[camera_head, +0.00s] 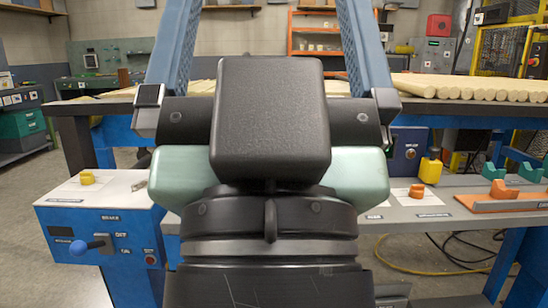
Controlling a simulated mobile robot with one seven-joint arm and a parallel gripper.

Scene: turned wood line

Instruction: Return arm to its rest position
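Black and pale green parts of my own arm (270,120) fill the middle of the head view, close to the camera. They hide much of the bench behind them. My gripper's fingers do not show in this view, so I cannot see whether it holds anything.
A control box (100,245) with a blue-knobbed lever (78,248) stands at left. Pale wooden rods (465,87) lie behind.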

